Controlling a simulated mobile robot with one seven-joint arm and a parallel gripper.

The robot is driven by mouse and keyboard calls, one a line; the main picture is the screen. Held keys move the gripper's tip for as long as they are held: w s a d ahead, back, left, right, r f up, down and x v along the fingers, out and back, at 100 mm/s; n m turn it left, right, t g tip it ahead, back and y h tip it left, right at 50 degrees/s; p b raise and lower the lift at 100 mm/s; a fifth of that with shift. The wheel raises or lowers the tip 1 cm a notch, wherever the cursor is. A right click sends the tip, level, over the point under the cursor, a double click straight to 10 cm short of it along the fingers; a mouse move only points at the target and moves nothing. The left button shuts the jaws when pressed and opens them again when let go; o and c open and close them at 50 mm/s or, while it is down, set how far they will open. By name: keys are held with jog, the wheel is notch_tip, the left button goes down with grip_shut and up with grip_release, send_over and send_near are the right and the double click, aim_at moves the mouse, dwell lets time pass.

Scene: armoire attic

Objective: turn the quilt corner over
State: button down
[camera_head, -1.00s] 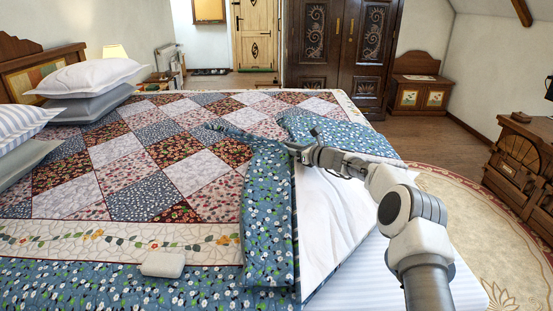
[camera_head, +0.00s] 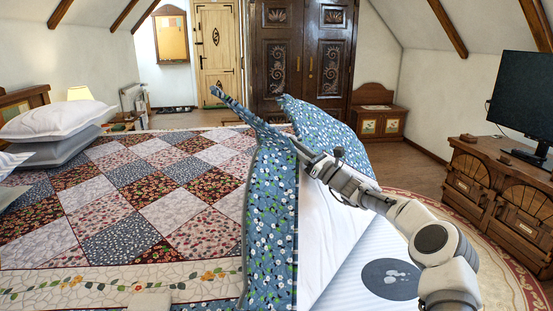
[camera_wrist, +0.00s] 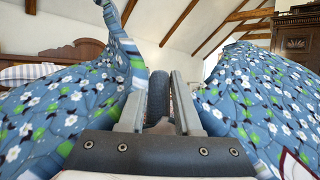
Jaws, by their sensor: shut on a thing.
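The patchwork quilt (camera_head: 150,200) covers the bed. Its edge near me is lifted, showing blue flowered fabric (camera_head: 270,215) that hangs as an upright fold, with another raised flap (camera_head: 325,125) behind my gripper. My gripper (camera_head: 297,150) is above the bed, shut on the quilt, with cloth rising past it to a pointed tip. In the wrist view, a dark blue roll of cloth (camera_wrist: 158,98) sits between the fingers, and flowered fabric (camera_wrist: 265,100) billows on both sides. The exact grip spot is small and partly hidden in the head view.
White sheet (camera_head: 325,235) and a striped mattress (camera_head: 350,285) are bare right of the fold. Pillows (camera_head: 55,120) lie at the left. A dark armoire (camera_head: 305,60) stands behind. A dresser (camera_head: 495,185) with a television is at the right, with rug and floor between.

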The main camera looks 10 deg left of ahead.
jog(key=s+d+r+t+y, duration=0.1)
jog(key=s+d+r+y, duration=0.1)
jog(key=s+d+r, duration=0.2)
jog(key=d, duration=0.3)
jog(key=shift+r+y, duration=0.2)
jog(key=shift+y, duration=0.1)
jog(key=c, duration=0.6)
grip_release()
jog(key=shift+f, duration=0.1)
jog(key=p+v, duration=0.2)
jog(key=v, duration=1.5)
jog(key=shift+s, duration=0.15)
jog(key=shift+f, duration=0.1)
